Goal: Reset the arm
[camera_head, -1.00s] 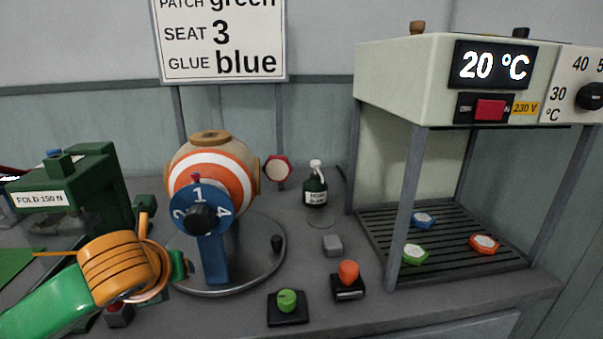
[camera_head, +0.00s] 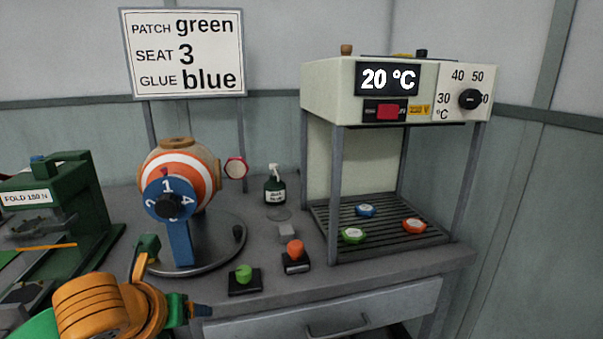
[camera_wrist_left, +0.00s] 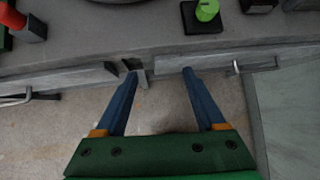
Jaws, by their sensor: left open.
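My left arm is orange and green and comes in at the lower left of the head view. Its left gripper (camera_head: 201,311) is at the counter's front edge, partly side-on, with blue fingers. In the left wrist view the left gripper (camera_wrist_left: 160,72) has its two blue fingers spread, with nothing held between them. They point at the counter front and drawer faces, over the floor. My right gripper is in neither view.
The striped ball (camera_head: 205,170) sits on a round stand behind a blue numbered dial (camera_head: 168,199). A green press (camera_head: 60,200) stands left. Green (camera_head: 243,274) and orange (camera_head: 295,249) knobs sit near the front edge. The heater (camera_head: 385,90) holds three coloured discs. A drawer handle (camera_head: 337,328) juts out below.

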